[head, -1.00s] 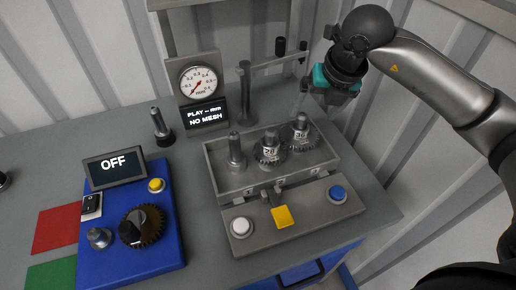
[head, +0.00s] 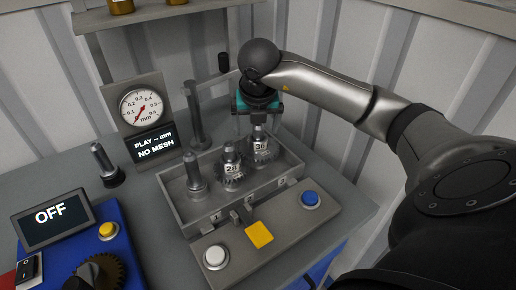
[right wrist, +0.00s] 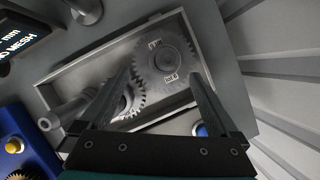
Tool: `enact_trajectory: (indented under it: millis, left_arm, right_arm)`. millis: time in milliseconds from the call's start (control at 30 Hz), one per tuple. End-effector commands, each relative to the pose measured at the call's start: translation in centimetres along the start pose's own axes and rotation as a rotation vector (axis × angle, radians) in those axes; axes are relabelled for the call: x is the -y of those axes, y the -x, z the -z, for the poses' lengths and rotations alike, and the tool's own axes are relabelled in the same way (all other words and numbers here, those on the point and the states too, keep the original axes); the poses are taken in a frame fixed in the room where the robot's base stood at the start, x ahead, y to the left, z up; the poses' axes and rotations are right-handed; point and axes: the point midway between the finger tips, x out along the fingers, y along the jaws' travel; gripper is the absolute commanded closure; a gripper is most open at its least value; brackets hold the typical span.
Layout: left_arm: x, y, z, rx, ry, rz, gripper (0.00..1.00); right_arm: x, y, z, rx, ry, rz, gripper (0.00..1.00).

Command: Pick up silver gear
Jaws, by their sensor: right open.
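Two silver-grey gears sit on pegs in a grey tray (head: 205,212). The larger gear (head: 262,157), marked with what looks like 36, is at the right end; it shows from above in the right wrist view (right wrist: 152,70). The smaller gear (head: 232,178), marked with what looks like 20, is in the middle, partly hidden by a finger in the wrist view. My right gripper (head: 258,118) points down, open and empty, over the larger gear. In the wrist view its fingertips (right wrist: 160,76) lie either side of that gear; contact cannot be told. My left gripper is not in view.
A bare peg (head: 195,180) stands at the tray's left end. A tall post (head: 194,115) and a dial gauge (head: 140,107) stand behind. White (head: 215,257) and blue (head: 310,199) buttons are in front. A blue unit (head: 125,260) with a dark gear is left.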

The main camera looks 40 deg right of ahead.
Motion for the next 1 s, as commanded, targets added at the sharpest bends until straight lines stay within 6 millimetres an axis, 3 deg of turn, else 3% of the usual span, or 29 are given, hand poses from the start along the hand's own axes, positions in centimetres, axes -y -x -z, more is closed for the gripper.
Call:
enact_trajectory:
  millis: [167,500,767,1000]
  left_arm:
    - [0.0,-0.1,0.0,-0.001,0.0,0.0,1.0]
    - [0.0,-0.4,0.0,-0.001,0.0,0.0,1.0]
    - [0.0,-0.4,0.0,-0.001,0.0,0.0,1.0]
    - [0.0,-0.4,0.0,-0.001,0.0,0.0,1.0]
  right_arm:
    - [0.2,-1.2,0.0,-0.002,-0.001,0.002,0.04]
    - [0.8,-5.5,-0.2,-0.002,0.0,0.001,0.04]
    - [0.8,-5.8,-0.3,0.0,0.001,0.0,0.04]
    - [0.8,-5.8,-0.3,0.0,0.001,0.0,0.29]
